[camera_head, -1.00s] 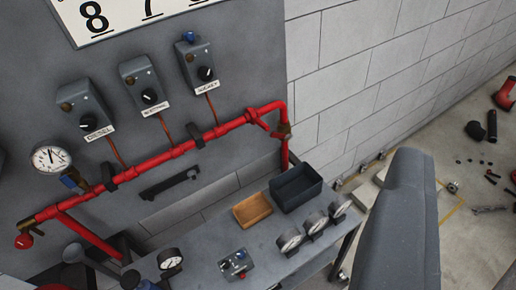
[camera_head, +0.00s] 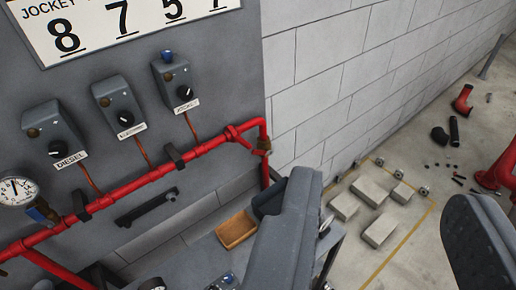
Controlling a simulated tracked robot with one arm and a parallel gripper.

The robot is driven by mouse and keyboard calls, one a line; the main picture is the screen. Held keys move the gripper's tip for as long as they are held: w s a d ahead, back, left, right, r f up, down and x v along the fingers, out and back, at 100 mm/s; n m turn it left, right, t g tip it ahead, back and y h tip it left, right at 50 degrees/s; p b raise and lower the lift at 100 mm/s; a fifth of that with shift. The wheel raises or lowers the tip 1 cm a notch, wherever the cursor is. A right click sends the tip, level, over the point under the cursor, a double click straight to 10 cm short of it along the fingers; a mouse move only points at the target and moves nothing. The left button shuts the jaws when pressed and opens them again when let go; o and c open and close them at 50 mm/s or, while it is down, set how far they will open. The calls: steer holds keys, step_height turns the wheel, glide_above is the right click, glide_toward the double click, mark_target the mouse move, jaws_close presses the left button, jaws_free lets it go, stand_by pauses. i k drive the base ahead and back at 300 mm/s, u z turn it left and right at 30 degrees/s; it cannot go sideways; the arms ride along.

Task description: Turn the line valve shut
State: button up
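A red pipe (camera_head: 150,180) runs along the grey panel and rises to the right. At the left, a blue-handled fitting (camera_head: 42,211) sits between the pipe and a round white gauge (camera_head: 15,190). I cannot tell which of these is the line valve, or how its handle is set. My gripper (camera_head: 385,195) shows two thick grey fingers wide apart, with nothing between them. Its left finger covers part of the bench and a dark tray. The gripper is apart from the pipe.
Three grey control boxes with black knobs, including the diesel box (camera_head: 55,130), hang above the pipe. A wooden tray (camera_head: 235,230) lies on the bench. Pale blocks (camera_head: 370,195) lie on the floor. Red pipe parts (camera_head: 463,100) stand at the right.

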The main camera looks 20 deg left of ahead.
mark_target(257, 153)
steer(key=i, duration=0.95)
steer(key=u, duration=0.05)
